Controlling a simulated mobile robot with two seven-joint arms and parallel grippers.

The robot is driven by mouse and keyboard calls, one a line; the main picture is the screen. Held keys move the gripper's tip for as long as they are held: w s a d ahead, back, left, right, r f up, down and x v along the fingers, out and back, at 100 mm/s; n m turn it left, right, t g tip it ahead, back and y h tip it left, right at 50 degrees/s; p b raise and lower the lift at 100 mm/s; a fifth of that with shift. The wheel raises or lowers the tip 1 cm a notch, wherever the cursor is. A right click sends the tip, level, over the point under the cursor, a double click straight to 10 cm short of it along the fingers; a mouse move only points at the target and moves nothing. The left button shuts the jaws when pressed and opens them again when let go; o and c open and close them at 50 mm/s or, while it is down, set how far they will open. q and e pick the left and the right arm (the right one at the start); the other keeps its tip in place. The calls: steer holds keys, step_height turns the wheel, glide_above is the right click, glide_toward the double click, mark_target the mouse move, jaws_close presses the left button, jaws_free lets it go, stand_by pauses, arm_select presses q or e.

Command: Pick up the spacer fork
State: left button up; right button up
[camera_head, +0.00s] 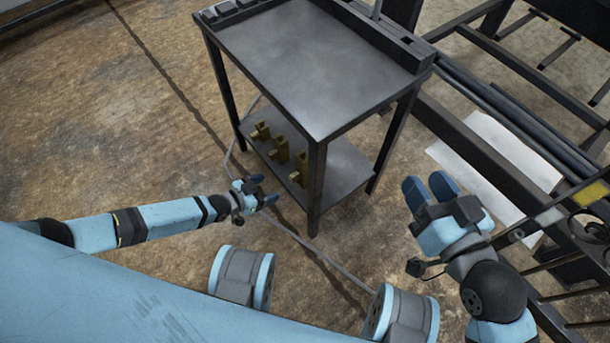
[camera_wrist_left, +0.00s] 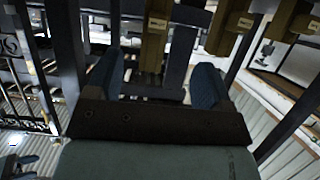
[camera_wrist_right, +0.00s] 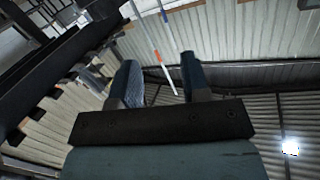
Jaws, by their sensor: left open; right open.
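Several brass-coloured upright pieces stand in a row on the lower shelf (camera_head: 338,172) of a dark metal table: one at the left (camera_head: 261,131), one in the middle (camera_head: 280,149) and one at the right (camera_head: 299,168). They look like forks, but I cannot tell which is the spacer fork. Brass pieces with small pale labels also show in the left wrist view (camera_wrist_left: 156,45), beyond the fingers. My left gripper (camera_head: 264,189) is open and empty, just in front of the lower shelf. My right gripper (camera_head: 428,184) is open and empty, right of the table.
The table top (camera_head: 310,65) is mostly bare, with a raised dark rail (camera_head: 375,38) along its right edge. Table legs (camera_head: 316,185) stand close to the brass pieces. Dark metal bars and a white sheet (camera_head: 490,160) lie at the right. Floor at the left is clear.

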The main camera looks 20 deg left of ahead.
mark_target(290, 178)
arm_select(q)
steer(key=b+x, duration=0.2)
steer(key=x, duration=0.4)
steer(key=shift+w+d+f+b, duration=0.15)
steer(key=shift+f+b, duration=0.1)
steer(key=shift+b, duration=0.05)
steer(key=shift+w+d, duration=0.3)
steer(key=shift+w, duration=0.05)
steer(key=b+x, duration=0.3)
steer(key=x, duration=0.1)
steer(key=shift+d, duration=0.2)
steer(key=shift+w+d, duration=0.3)
steer(key=shift+w, duration=0.1)
steer(key=shift+c, duration=0.2)
steer(key=c, duration=0.7)
steer(key=shift+r, duration=0.15)
jaws_close()
arm_select(e)
steer(key=w+n, duration=0.1)
steer(key=w+d+n+t, duration=0.1)
steer(key=w+n+t, duration=0.1)
steer(key=n, duration=0.1)
steer(key=shift+w+d+r+y, duration=0.15)
steer(key=shift+d+r+y, duration=0.1)
steer(key=shift+d+y, duration=0.15)
